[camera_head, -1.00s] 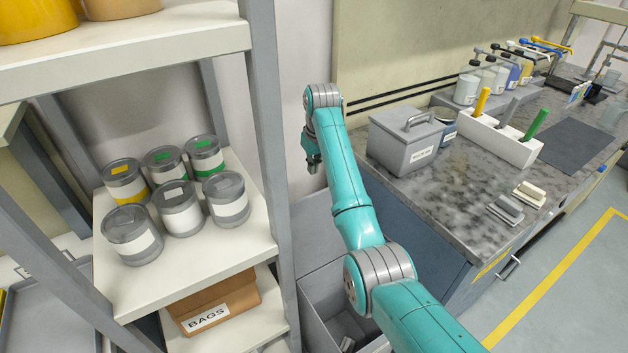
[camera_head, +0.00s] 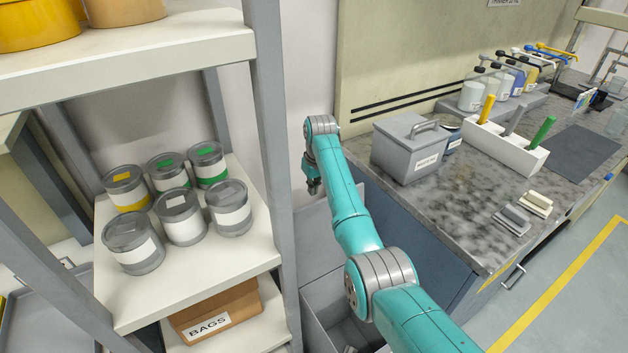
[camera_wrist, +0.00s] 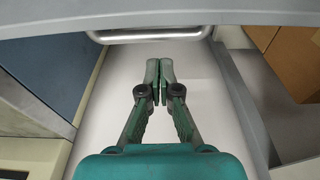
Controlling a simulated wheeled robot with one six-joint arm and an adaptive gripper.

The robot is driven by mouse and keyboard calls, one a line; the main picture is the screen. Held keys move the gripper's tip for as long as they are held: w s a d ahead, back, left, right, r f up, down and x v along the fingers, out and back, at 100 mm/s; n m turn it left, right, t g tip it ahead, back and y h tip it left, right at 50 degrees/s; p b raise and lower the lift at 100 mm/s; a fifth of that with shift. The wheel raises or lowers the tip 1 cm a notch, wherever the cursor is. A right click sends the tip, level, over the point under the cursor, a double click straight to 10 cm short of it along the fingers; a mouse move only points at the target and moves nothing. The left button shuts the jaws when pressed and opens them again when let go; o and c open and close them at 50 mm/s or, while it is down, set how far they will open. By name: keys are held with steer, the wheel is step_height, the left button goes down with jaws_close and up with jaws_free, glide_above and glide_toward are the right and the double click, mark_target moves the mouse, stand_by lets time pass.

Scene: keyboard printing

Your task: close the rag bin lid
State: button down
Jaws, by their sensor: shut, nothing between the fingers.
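The grey rag bin (camera_head: 318,318) stands on the floor between the shelf and the counter, partly hidden by my arm. It is open, with greyish contents low inside. Its grey lid (camera_head: 314,238) stands raised at the back of the bin. In the wrist view a grey panel edge (camera_wrist: 200,18), seemingly the lid, crosses the top, with a metal bar handle (camera_wrist: 150,36) below it. My gripper (camera_head: 314,188) is above the raised lid, pointing down. In the wrist view its fingertips (camera_wrist: 160,70) are together and empty, apart from the handle in the picture.
A shelf post (camera_head: 272,150) stands close on the left, with several cans and a BAGS box (camera_head: 215,315) on the shelves. The counter (camera_head: 440,200) on the right carries a grey lidded box (camera_head: 408,147) and tools. A pale wall is behind.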

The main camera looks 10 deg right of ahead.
steer(key=shift+s+d+r, duration=0.15)
steer(key=shift+s+d, duration=0.05)
steer(key=shift+s, duration=0.45)
steer(key=shift+s+d+r, duration=0.15)
steer(key=shift+s+d, duration=0.05)
steer(key=shift+s, duration=0.4)
steer(key=shift+s+d+r, duration=0.15)
steer(key=shift+s+d, duration=0.05)
steer(key=shift+s, duration=0.45)
